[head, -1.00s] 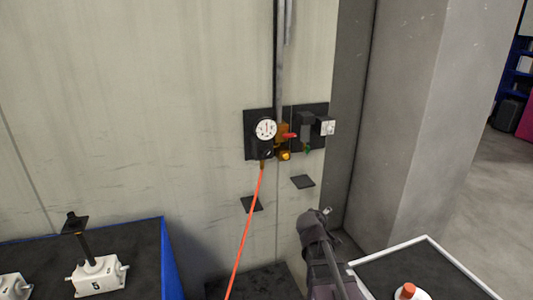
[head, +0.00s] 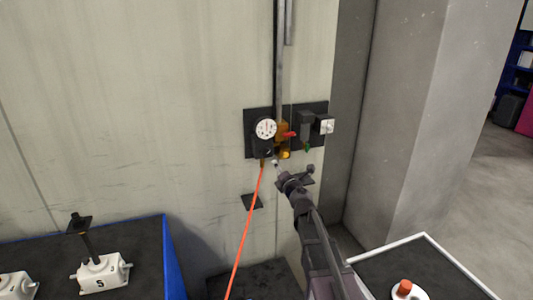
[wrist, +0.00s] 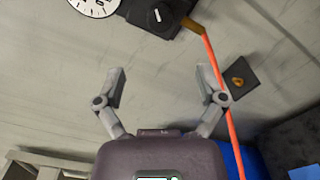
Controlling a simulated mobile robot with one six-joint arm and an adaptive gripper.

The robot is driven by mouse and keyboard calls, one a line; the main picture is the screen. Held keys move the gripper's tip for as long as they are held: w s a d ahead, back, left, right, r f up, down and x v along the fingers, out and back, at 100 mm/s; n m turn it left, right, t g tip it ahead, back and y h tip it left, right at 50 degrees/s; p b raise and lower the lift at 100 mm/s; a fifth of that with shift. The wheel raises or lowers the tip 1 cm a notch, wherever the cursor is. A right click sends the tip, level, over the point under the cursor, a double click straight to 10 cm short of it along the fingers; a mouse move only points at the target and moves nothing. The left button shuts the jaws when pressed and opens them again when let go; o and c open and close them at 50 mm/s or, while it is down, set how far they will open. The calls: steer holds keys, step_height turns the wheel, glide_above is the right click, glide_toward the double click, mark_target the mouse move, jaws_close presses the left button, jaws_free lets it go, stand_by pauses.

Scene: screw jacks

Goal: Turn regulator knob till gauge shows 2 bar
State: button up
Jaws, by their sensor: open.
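The round white gauge (head: 265,129) sits on a black regulator body on the wall panel. Its needle is too small to read. In the wrist view the gauge (wrist: 93,4) is cut off by the top edge. The black knob (wrist: 160,15) with a white mark is beside it at the top of the wrist view. In the head view the knob (head: 268,152) is small and dark below the gauge. My gripper (wrist: 163,82) is open and empty, with the knob ahead of it, apart from both fingers. In the head view my gripper (head: 279,171) is just below and right of the knob.
An orange hose (head: 246,220) hangs from the regulator and passes close to my right finger in the wrist view. A red lever (head: 289,135) and yellow fitting (head: 285,155) are right of the gauge. A dark wall plate (head: 251,202) is below. Benches stand at both lower sides.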

mark_target(267, 154)
steer(key=shift+w, duration=0.1)
stand_by(0.3)
steer(key=x, duration=1.3)
steer(key=shift+w+a, duration=0.2)
steer(key=shift+w, duration=0.1)
steer(key=c, duration=1.1)
